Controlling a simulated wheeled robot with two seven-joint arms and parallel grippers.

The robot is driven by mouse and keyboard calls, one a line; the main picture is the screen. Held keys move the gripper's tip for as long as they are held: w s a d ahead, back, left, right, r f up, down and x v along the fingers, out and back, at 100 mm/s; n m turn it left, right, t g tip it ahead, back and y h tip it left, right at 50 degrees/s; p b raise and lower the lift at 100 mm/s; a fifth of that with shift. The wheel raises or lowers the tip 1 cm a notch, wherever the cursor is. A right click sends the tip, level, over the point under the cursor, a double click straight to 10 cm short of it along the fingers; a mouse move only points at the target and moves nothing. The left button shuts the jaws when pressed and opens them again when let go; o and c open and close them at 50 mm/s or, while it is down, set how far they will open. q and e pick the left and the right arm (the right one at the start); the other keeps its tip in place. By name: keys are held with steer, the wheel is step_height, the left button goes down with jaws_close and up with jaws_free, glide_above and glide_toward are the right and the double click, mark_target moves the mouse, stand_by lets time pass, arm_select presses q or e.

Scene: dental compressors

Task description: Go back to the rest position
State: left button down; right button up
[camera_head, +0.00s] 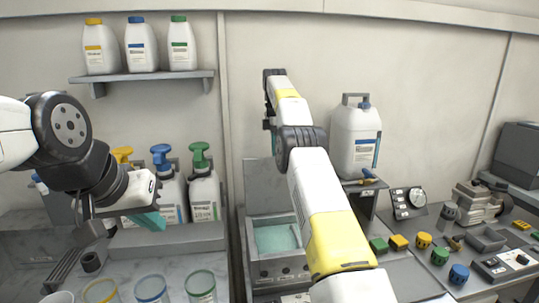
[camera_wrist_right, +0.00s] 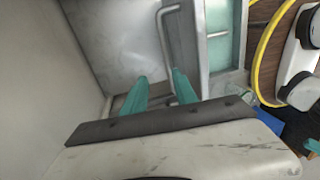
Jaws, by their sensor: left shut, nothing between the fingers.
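My left gripper (camera_head: 150,219) is in the head view at the left, above the counter and in front of the pump bottles. Its teal fingers are together, with nothing seen between them. My right arm rises through the middle of the head view and bends at the top; its gripper is mostly hidden there. In the right wrist view, the two teal fingers of my right gripper (camera_wrist_right: 160,76) are apart and empty. They point towards a grey metal surface with a bent metal bar (camera_wrist_right: 164,40).
Bottles with yellow, blue and green pumps (camera_head: 202,190) stand behind my left gripper. Open cups (camera_head: 200,285) line the front. An open bath with teal liquid (camera_head: 276,239) is beside my right arm. A white jug (camera_head: 355,140) and coloured knobs (camera_head: 398,243) are to the right.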

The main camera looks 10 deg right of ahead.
steer(key=s+d+r+m+t+y, duration=0.2)
steer(key=s+r+m+t, duration=0.2)
steer(key=s+r+m, duration=0.8)
steer(key=s+a+f+m+t, duration=0.1)
steer(key=s+f+m+t, duration=0.1)
steer(key=s, duration=1.1)
steer(key=s+a+f+m+t, duration=0.1)
steer(key=s+f, duration=0.4)
steer(key=s, duration=0.9)
steer(key=m+t, duration=0.1)
steer(key=m, duration=0.1)
steer(key=shift+s+a+f+m, duration=0.3)
steer(key=shift+a+f+m, duration=0.05)
steer(key=shift+f+m, duration=0.05)
